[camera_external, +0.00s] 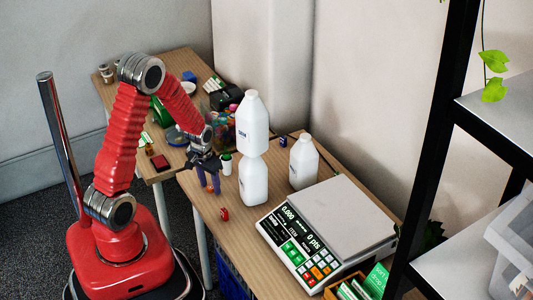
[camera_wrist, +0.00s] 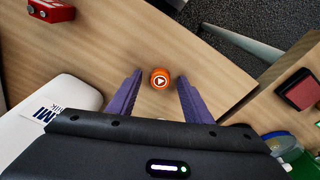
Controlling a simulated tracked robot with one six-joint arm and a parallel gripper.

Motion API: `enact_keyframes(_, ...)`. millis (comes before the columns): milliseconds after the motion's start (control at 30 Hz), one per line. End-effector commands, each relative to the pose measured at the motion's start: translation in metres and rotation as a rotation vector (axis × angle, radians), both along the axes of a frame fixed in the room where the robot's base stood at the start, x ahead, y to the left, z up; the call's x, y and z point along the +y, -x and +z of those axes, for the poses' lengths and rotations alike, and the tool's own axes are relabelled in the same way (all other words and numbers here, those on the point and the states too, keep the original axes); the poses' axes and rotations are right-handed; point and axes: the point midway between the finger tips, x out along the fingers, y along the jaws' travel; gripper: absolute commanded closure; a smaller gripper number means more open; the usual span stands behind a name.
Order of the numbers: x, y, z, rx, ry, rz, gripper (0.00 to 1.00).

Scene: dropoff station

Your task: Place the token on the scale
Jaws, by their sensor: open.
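The token is most likely the small orange disc (camera_wrist: 160,78) with a white arrow mark, lying on the wooden table. In the wrist view my gripper (camera_wrist: 158,88) has its two purple fingers spread, one on each side of the disc, with gaps. In the external view my gripper (camera_external: 213,186) points down over the table, left of the white bottles. The scale (camera_external: 335,215) has a pale flat plate and a dark panel reading 0.000. Nothing lies on its plate. It stands to the right of my gripper.
White bottles (camera_external: 254,181) stand between my gripper and the scale's far side; another bottle (camera_external: 303,165) is behind. A small red object (camera_external: 224,214) lies near the table's front edge. A white-and-green-capped container (camera_external: 227,165) is close behind my gripper. A dark shelf post (camera_external: 440,130) rises at right.

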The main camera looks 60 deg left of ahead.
Motion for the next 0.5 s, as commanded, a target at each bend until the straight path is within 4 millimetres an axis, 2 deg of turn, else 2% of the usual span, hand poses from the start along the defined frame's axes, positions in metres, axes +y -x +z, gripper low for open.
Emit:
enact_keyframes(200, 0.0, 0.0, 0.0001, 0.0, 0.0, 0.0, 0.56)
enact_keyframes(500, 0.0, 0.0, 0.0002, 0.0, 0.0, 0.0, 0.77)
